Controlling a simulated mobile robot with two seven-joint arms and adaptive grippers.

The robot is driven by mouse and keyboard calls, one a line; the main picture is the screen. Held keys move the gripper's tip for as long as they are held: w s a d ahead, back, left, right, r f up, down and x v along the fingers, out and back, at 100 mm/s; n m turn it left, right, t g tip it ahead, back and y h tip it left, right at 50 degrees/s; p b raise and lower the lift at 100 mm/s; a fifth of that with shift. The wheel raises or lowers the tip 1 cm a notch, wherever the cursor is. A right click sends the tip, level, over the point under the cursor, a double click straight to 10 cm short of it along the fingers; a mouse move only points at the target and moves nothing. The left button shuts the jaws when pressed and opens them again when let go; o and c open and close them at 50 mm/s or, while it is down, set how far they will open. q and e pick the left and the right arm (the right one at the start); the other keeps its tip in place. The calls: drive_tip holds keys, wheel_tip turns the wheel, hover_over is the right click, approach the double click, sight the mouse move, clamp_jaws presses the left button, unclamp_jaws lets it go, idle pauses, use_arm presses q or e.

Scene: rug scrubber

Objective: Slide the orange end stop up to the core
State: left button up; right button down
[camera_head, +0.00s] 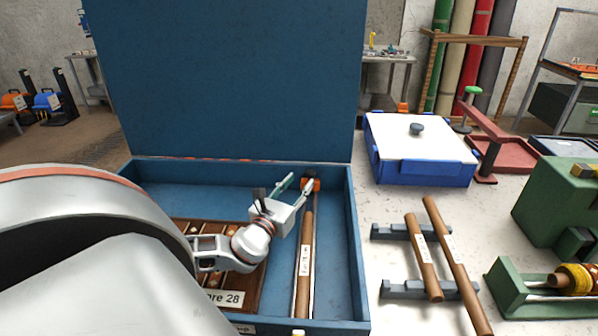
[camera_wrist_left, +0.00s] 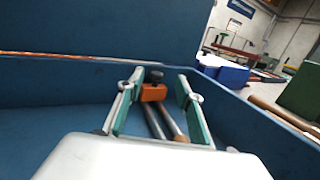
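The orange end stop (camera_head: 311,183) sits at the far end of the rails inside the blue box. In the left wrist view the end stop (camera_wrist_left: 153,93) has a black knob on top and shows between my fingers. The core (camera_head: 304,262), a long brown rod with a white label, lies lengthwise in the box, nearer than the stop. My left gripper (camera_head: 297,184) is open at the stop, its green-padded fingers to either side in the wrist view (camera_wrist_left: 160,80). The left finger looks close to the stop; contact is unclear. My right gripper is not in view.
The blue box (camera_head: 356,250) has raised walls and a tall open lid (camera_head: 230,75) behind. A wooden tray (camera_head: 185,226) is partly hidden by my left arm. Outside, right, are brown rods (camera_head: 424,262) on grey supports, a blue-and-white case (camera_head: 424,170) and a green machine (camera_head: 560,205).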

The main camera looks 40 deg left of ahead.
sight(309, 175)
use_arm(q)
drive_tip(key=shift+s+f, duration=0.3)
drive_tip(key=shift+f, duration=0.7)
drive_tip(key=b+x, duration=0.3)
drive_tip(key=x, duration=0.3)
drive_tip(key=shift+w+f, duration=0.1)
drive_tip(key=shift+f, duration=0.1)
drive_tip(key=shift+w+a+r, duration=0.1)
drive_tip(key=shift+w+a, duration=0.15)
drive_tip(key=shift+w, duration=0.4)
clamp_jaws()
